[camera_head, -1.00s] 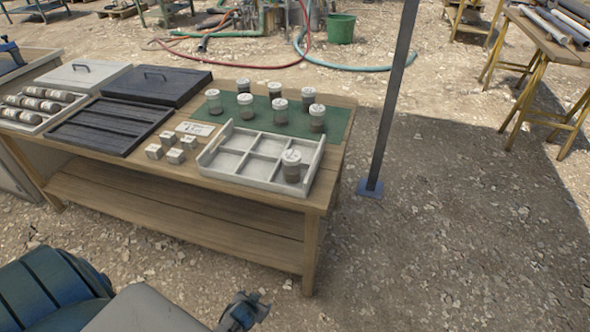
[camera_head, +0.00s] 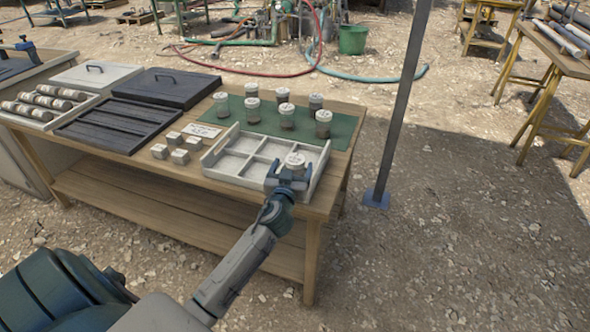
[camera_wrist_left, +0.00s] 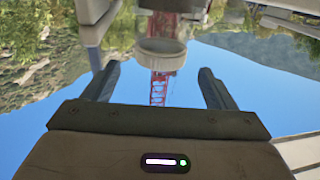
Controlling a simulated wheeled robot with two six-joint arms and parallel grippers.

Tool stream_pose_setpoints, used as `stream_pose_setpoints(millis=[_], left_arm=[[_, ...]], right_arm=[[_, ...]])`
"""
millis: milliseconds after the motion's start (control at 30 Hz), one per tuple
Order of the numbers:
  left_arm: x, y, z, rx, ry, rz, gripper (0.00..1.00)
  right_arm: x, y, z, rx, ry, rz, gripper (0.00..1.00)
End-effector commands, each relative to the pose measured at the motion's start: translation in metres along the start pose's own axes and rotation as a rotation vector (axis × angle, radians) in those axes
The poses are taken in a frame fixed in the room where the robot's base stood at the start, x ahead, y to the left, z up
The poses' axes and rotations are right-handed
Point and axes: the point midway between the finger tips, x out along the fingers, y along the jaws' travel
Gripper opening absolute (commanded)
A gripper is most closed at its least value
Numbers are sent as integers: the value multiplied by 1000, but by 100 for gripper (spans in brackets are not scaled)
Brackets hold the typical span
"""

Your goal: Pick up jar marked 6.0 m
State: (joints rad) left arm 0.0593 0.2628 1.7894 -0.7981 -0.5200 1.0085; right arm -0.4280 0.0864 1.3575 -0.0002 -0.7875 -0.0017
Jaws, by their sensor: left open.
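A jar (camera_head: 295,160) with a pale lid stands in the front right compartment of the pale divided tray (camera_head: 213,153). Several similar jars, one of them the nearest right jar (camera_head: 323,122), stand on the green mat (camera_head: 343,131) behind it. I cannot read any depth marks, so I cannot tell which jar is 6.0 m. My left gripper (camera_head: 288,176) is open at the near side of the tray jar and hides its lower part. In the left wrist view a jar (camera_wrist_left: 160,54) shows ahead, centred between the spread fingers (camera_wrist_left: 158,85); contact cannot be told.
The wooden table (camera_head: 190,173) also holds small pale blocks (camera_head: 180,157), a label card (camera_head: 202,131), a dark slatted tray (camera_head: 100,125), lids and a core tray. A grey post (camera_head: 401,100) stands close to the table's right end. Open gravel lies to the right.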

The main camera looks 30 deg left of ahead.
Motion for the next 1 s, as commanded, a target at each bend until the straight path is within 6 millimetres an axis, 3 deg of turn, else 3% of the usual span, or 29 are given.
stream_pose_setpoints(millis=[267,500,833,1000], left_arm=[[23,0,0,2,-1,-1,79],[56,-1,4,1,-1,-1,79],[64,0,6,1,-2,0,79],[64,-1,6,1,-2,0,48]], right_arm=[[10,1,12,2,-5,0,36],[25,1,31,4,-9,0,36],[29,1,35,4,-10,0,36],[29,1,35,4,-10,0,36]])
